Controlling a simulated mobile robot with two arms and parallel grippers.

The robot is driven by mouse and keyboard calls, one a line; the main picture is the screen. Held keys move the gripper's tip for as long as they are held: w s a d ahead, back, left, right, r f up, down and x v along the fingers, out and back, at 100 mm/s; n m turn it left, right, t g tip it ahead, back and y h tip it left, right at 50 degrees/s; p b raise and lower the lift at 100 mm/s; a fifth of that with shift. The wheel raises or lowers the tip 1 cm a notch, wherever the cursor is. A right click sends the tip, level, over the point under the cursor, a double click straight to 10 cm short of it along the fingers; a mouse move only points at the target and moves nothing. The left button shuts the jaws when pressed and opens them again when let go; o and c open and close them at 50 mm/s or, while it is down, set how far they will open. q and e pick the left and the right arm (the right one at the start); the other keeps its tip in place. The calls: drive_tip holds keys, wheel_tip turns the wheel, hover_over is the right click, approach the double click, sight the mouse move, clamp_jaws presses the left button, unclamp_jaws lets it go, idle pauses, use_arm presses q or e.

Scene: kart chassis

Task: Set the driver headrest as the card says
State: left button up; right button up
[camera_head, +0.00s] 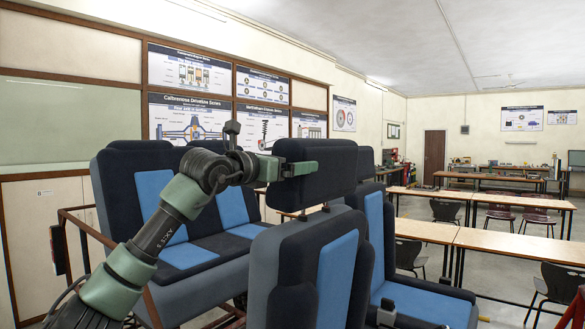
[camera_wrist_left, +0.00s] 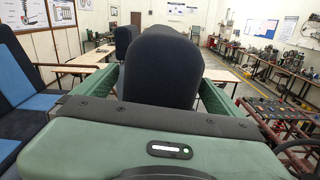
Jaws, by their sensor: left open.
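A dark headrest (camera_head: 318,174) stands raised on short posts above the nearest seat back (camera_head: 318,272), which has a blue centre panel. In the left wrist view the headrest (camera_wrist_left: 165,68) fills the space between the green fingers. My left gripper (camera_head: 290,170) reaches it from the left, with one green finger along its near side; the other finger is hidden behind it in the head view. The jaws are open around the headrest; I cannot tell whether a finger touches it. My right gripper is not in view. No card can be made out.
A second seat (camera_head: 376,235) with its own headrest (camera_head: 366,163) stands just beyond. A blue-and-black bench seat (camera_head: 185,225) is behind my left arm. Long tables (camera_head: 510,250) and chairs stand at the right. Posters (camera_head: 188,70) hang on the left wall.

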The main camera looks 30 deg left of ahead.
use_arm(q)
drive_tip(key=s+b, duration=0.2)
drive_tip(key=s, duration=0.4)
drive_tip(key=shift+a, duration=0.25)
